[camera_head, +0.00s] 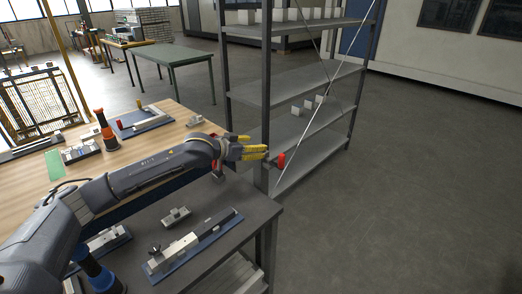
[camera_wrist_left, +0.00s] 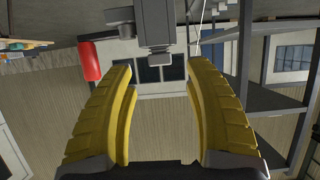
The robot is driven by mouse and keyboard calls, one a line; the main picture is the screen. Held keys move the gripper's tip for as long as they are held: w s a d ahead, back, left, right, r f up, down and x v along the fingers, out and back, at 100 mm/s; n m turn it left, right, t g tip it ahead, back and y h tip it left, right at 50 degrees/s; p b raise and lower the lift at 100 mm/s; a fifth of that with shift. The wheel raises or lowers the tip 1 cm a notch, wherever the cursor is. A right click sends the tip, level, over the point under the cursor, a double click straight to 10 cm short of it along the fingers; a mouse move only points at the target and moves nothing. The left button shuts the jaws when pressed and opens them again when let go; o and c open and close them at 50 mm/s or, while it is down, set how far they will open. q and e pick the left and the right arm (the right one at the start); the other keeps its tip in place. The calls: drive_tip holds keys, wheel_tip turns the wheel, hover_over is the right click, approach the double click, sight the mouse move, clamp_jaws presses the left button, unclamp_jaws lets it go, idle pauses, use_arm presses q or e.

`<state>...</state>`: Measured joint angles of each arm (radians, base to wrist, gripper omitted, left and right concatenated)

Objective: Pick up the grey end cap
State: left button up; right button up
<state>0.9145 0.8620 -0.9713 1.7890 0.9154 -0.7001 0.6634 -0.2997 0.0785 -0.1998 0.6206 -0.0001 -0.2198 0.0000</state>
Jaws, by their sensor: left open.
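My left gripper (camera_head: 266,152) reaches in from the left, above the far right corner of the dark table. Its yellow fingers are apart and empty in the left wrist view (camera_wrist_left: 160,95). A grey block-like part (camera_wrist_left: 155,30) shows beyond the fingertips there, with a gap between them; I cannot tell whether it is the end cap. A red piece (camera_wrist_left: 90,61) is left of it, and a red piece (camera_head: 281,160) shows just past the fingertips in the head view. A small grey part (camera_head: 176,216) lies on the dark table, possibly the end cap. My right gripper is out of view.
The dark table (camera_head: 258,208) also holds a blue mat (camera_head: 228,225) with grey parts. A wooden table (camera_head: 85,170) stands behind it. A grey shelf rack (camera_head: 290,80) rises close beside my gripper. Open floor lies to the right.

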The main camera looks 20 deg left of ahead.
use_arm(q)
drive_tip(key=shift+x, duration=1.7)
drive_tip(key=shift+c, duration=0.3)
drive_tip(key=c, duration=0.9)
